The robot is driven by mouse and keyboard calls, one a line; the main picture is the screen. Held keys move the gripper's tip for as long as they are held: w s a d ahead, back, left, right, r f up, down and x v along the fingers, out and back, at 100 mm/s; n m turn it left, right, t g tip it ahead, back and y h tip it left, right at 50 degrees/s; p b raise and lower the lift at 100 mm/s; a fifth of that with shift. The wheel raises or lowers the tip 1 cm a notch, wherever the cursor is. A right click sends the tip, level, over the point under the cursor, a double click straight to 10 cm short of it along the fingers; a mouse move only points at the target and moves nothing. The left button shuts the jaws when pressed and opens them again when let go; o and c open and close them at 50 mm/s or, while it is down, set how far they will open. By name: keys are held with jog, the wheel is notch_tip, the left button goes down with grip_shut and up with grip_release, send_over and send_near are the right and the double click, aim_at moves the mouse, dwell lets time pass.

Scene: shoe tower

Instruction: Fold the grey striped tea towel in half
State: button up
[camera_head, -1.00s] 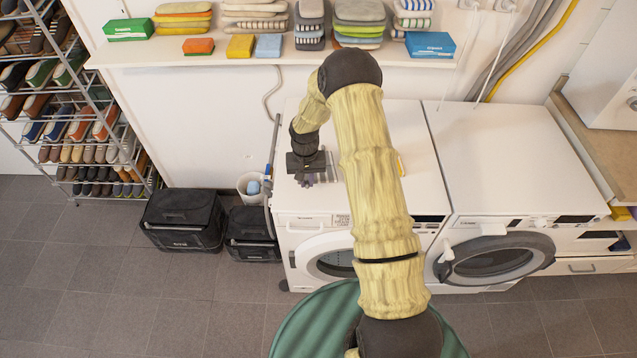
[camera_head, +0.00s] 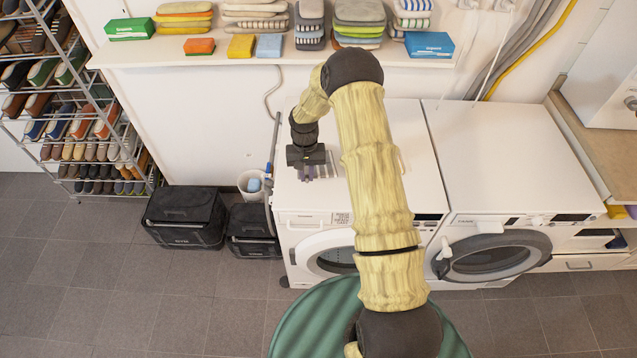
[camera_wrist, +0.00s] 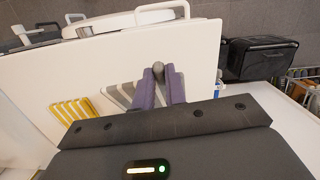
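My gripper (camera_head: 312,172) is low over the top of the left washing machine (camera_head: 292,195), near its left side. In the wrist view my gripper (camera_wrist: 160,84) shows two purple fingers close together, with a small grey lump at their tips. I cannot tell whether the lump is cloth held between them. Grey and white stripes of the tea towel (camera_wrist: 121,94) lie on the white top just left of the fingers. The rest of the towel is hidden behind my gripper and arm.
A yellow striped cloth (camera_wrist: 75,110) lies on the same top, left of the towel. The right washing machine (camera_head: 510,160) has a clear top. A shelf (camera_head: 250,54) with folded cloths and boxes runs above. Black bins (camera_head: 185,215) stand at the left.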

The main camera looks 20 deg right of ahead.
jog(key=shift+w+r+g+p, duration=0.25)
jog(key=shift+r+g+p, duration=0.15)
jog(key=shift+r+p, duration=0.55)
jog(key=shift+r, duration=0.1)
jog(key=o, duration=1.4)
jog(key=shift+c, duration=0.2)
notch_tip(320, 180, up, 7)
jog(key=p, duration=0.3)
